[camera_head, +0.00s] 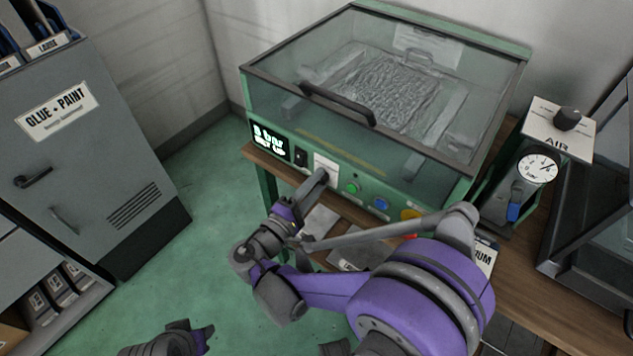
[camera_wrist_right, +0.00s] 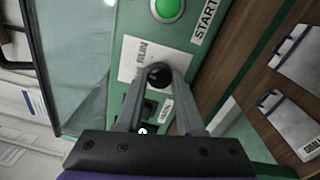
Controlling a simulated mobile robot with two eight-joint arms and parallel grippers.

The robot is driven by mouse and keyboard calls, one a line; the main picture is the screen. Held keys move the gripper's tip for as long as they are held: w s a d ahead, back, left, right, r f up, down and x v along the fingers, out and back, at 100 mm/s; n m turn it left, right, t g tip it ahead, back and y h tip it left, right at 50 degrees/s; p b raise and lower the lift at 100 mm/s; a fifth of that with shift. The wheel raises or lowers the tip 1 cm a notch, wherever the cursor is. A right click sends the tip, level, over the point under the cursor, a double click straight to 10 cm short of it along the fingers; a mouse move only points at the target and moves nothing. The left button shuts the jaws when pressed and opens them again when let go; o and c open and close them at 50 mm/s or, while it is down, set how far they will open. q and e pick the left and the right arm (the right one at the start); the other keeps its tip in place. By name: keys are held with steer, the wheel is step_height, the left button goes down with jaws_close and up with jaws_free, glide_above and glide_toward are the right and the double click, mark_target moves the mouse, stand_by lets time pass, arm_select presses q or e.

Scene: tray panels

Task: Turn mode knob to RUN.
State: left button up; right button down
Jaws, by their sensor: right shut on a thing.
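The mode knob (camera_wrist_right: 159,76) is a small dark round knob on a white label plate (camera_wrist_right: 133,58), with RUN printed beside it in the right wrist view. My right gripper (camera_wrist_right: 158,74) is shut on it, one finger on each side. In the head view the right gripper (camera_head: 322,177) reaches the front panel of the green machine and hides most of the knob. The plate (camera_head: 326,161) shows just above it. I cannot tell which way the knob points. My left gripper (camera_head: 200,338) is at the bottom edge, low and away from the machine; its jaws are unclear.
A green button (camera_head: 350,188), labelled START in the wrist view, and a blue button (camera_head: 381,204) sit right of the knob. A lit display (camera_head: 269,141) is to its left. The glass lid (camera_head: 390,85) looks closed. An air gauge (camera_head: 538,168) stands right; a grey cabinet (camera_head: 90,150) left.

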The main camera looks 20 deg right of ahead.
steer(key=shift+r+m+h+p, duration=0.1)
steer(key=shift+m+h+p, duration=0.35)
steer(key=shift+m, duration=3.45)
steer(key=c, duration=0.5)
jaws_free()
steer(key=p+v, duration=0.1)
steer(key=v, duration=0.9)
steer(key=shift+s+a+r, duration=0.15)
steer(key=shift+a, duration=0.2)
